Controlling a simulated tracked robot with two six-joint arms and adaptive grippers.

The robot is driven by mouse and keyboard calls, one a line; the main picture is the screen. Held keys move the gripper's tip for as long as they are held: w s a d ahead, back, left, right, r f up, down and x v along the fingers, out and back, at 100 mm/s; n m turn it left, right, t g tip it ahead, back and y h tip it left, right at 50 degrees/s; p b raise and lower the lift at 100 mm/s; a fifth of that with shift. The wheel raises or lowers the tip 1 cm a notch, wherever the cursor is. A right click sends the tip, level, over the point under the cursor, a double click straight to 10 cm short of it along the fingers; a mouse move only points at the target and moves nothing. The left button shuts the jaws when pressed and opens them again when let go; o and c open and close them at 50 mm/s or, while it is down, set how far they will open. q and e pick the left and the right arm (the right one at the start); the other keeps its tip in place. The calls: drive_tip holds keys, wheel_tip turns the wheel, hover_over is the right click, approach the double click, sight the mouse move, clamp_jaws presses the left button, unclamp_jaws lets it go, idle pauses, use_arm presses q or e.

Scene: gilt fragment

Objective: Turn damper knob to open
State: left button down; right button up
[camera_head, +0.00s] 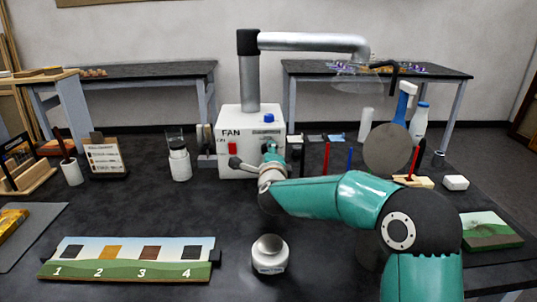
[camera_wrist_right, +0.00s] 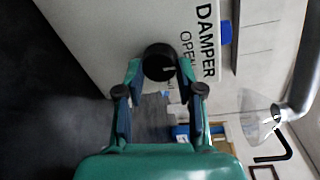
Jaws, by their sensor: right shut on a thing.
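The white fan box (camera_head: 238,165) stands mid-table under a silver duct. Its side shows in the right wrist view (camera_wrist_right: 90,30), with the words DAMPER and OPEN printed sideways. The black round damper knob (camera_wrist_right: 155,58) sits beside the words. A pale pointer mark on it points right in that view. My right gripper (camera_wrist_right: 159,70) is shut on the knob, one finger on each side. The right finger hides part of the lettering. In the head view my right gripper (camera_head: 270,156) is at the box's front and hides the knob. My left gripper is not in view.
A numbered swatch board (camera_head: 130,268) lies front left. Tools and a round grey disc (camera_head: 388,149) are on the right.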

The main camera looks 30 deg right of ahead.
drive_tip(key=shift+w+a+n, duration=0.1)
drive_tip(key=shift+a+n, duration=0.2)
drive_tip(key=shift+n, duration=0.3)
drive_tip(key=o, duration=1.2)
drive_tip(key=shift+w, duration=0.1)
drive_tip(key=shift+c, duration=0.2)
drive_tip(key=shift+d, duration=0.1)
drive_tip(key=f+v, duration=0.1)
drive_tip(key=v, duration=1.1)
drive_tip(key=shift+r, duration=0.45)
